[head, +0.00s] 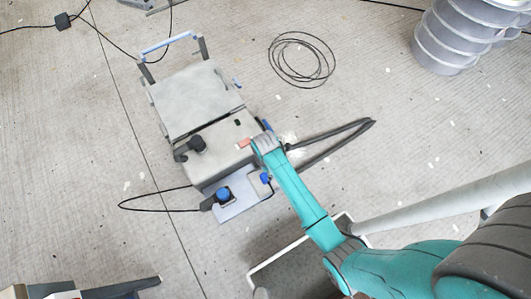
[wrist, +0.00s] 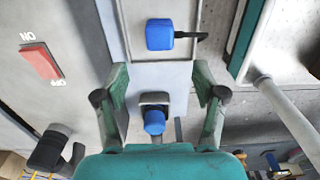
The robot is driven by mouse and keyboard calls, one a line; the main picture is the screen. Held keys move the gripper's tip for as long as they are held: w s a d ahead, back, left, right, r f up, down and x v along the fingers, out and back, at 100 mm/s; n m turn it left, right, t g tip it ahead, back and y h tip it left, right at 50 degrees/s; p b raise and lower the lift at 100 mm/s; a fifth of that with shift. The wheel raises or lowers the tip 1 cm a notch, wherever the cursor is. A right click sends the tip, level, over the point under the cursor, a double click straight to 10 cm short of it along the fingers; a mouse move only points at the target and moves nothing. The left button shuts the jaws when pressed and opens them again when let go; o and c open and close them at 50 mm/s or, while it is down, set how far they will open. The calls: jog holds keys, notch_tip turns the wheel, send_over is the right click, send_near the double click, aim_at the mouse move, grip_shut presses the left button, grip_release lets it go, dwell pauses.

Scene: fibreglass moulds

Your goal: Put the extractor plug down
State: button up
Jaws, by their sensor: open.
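My gripper (wrist: 160,88) is open in the wrist view, one finger on each side of a light grey panel. A blue plug in a grey and dark housing (wrist: 154,122) shows between the fingers, with a gap on both sides. A second blue plug (wrist: 160,34) with a black cable lies farther up on the panel. I cannot tell for certain which one is the extractor plug. In the head view one blue-and-black plug (head: 224,194) is on the panel (head: 243,203), and another blue piece (head: 265,177) is beside my arm. My fingers are hidden there.
The grey machine (head: 200,100) has a red switch (wrist: 40,62) and a black knob (head: 196,144). A black cable loops left of it and a dark loop (head: 345,130) lies right. A coiled cable (head: 300,60) and grey ribbed containers (head: 445,40) stand farther off. Concrete floor is clear between.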

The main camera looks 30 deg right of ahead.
jog(key=shift+r, duration=0.3)
jog(key=s+r+m+t, duration=0.3)
jog(key=s+m+t, duration=0.15)
jog(key=s, duration=0.35)
jog(key=s+r+m+t, duration=0.3)
jog(key=s+m, duration=0.2)
jog(key=s, duration=0.4)
jog(key=s+r+m+t, duration=0.2)
jog(key=s+r, duration=0.1)
jog(key=r, duration=0.6)
jog(key=s+r+m+t, duration=0.3)
jog(key=s+r, duration=0.1)
jog(key=r, duration=0.5)
jog(key=s+r+m+t, duration=0.2)
jog(key=s+r+m, duration=0.1)
jog(key=r, duration=0.6)
jog(key=shift+s+r, duration=0.25)
jog(key=shift+r, duration=0.15)
jog(key=shift+m, duration=0.25)
